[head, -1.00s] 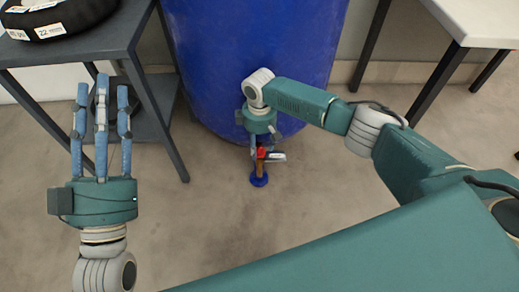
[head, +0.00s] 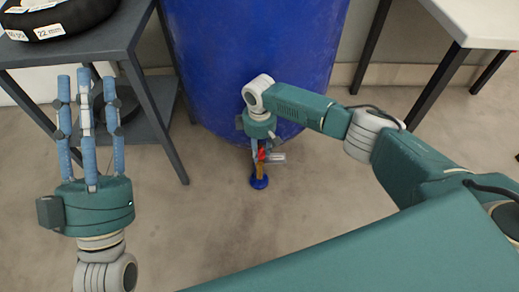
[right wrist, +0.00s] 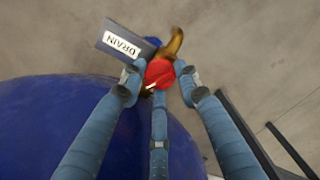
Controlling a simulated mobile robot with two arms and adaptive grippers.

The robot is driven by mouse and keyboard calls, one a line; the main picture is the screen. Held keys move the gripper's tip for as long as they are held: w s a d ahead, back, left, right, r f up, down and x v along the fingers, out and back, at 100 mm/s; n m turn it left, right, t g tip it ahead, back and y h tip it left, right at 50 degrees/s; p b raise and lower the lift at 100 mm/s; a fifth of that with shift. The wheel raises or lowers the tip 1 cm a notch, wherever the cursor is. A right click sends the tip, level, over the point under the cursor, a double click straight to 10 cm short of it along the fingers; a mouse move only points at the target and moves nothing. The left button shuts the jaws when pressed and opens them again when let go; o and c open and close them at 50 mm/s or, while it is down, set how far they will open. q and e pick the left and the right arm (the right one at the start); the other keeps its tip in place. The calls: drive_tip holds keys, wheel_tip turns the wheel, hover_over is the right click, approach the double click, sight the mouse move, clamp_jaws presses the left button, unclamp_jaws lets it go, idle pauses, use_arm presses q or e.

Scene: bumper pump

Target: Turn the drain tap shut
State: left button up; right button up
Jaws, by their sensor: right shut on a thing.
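The drain tap is a brass spout (head: 260,170) low on the front of a blue drum (head: 250,60). Its red handle (right wrist: 158,73) sits between my right gripper's fingers in the right wrist view, and a bit of red also shows in the head view (head: 262,154). My right gripper (right wrist: 160,76) points down and is shut on the handle. A grey tag reading DRAIN (right wrist: 123,43) hangs beside the tap. The fingers partly cover the handle, so its exact angle is hard to tell. My left gripper (head: 85,85) is raised, open and empty, away from the tap.
A blue round piece (head: 259,182) is at the spout's lower end. A dark table (head: 90,45) with a black ring-shaped item (head: 60,20) stands at the left. A white table (head: 485,20) stands at the right. The floor before the drum is clear.

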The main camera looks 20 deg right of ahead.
sight(260, 152)
drive_tip(key=n+p, duration=0.2)
drive_tip(key=n, duration=0.2)
use_arm(q)
drive_tip(key=w+f+g+y, duration=0.2)
drive_tip(key=w+f+g, duration=0.3)
drive_tip(key=f, duration=0.6)
drive_tip(key=shift+g, duration=0.6)
use_arm(e)
drive_tip(key=shift+n, duration=1)
drive_tip(key=o, duration=1.1)
drive_tip(key=shift+o, duration=0.2)
wheel_tip(260, 152, up, 12)
